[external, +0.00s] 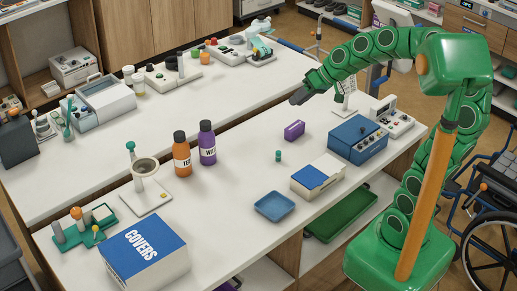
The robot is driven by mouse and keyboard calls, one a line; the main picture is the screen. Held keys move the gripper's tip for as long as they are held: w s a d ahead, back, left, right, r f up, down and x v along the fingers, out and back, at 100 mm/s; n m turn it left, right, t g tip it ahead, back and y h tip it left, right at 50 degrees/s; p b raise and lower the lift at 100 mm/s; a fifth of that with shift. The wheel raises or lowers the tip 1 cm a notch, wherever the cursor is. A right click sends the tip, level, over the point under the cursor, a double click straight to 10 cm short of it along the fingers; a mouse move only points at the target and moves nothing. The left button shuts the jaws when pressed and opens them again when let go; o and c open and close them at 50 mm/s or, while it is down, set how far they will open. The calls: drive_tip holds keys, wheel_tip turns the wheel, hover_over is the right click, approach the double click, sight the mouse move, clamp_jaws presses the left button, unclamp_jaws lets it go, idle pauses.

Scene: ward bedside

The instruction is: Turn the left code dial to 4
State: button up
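A blue box (352,133) stands at the right end of the near table, with several small pale round parts on its front face. These may be the code dials, but they are too small for me to tell the left one or read any number. My gripper (297,97) is raised over the back edge of the near table, to the left of the blue box and apart from it. Its dark fingertips point down-left, and I cannot see whether there is a gap between them. No object shows in it.
A white box with a blue panel (318,179) and a blue tray (274,206) are in front. Bottles (207,146) stand further left.

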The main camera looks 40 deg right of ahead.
drive_tip(key=w+d+r+m+t+h, duration=0.1)
drive_tip(key=w+d+r+m+t, duration=0.35)
drive_tip(key=w+r, duration=0.35)
drive_tip(key=w+d+r+m+t, duration=0.3)
drive_tip(key=w+r+m+t, duration=0.15)
drive_tip(key=w+r, duration=0.35)
drive_tip(key=w+d+r+m+t+h, duration=0.1)
drive_tip(key=w+d+m+h, duration=0.4)
drive_tip(key=d+m, duration=0.55)
drive_tip(key=w+d+f+m+g+h, duration=0.1)
drive_tip(key=d+f+m+g+h, duration=0.35)
drive_tip(key=d, duration=0.85)
drive_tip(key=s+d+f+m+g+h, duration=0.1)
drive_tip(key=s+d+f+m+g, duration=0.1)
drive_tip(key=d+f+m, duration=0.3)
drive_tip(key=s+d+f+m+g+h, duration=0.1)
drive_tip(key=s+d+f+m, duration=0.1)
drive_tip(key=f, duration=0.5)
drive_tip(key=m+g+y, duration=0.7)
drive_tip(key=g, duration=0.6)
approach(360, 144)
drive_tip(key=shift+x, duration=3.85)
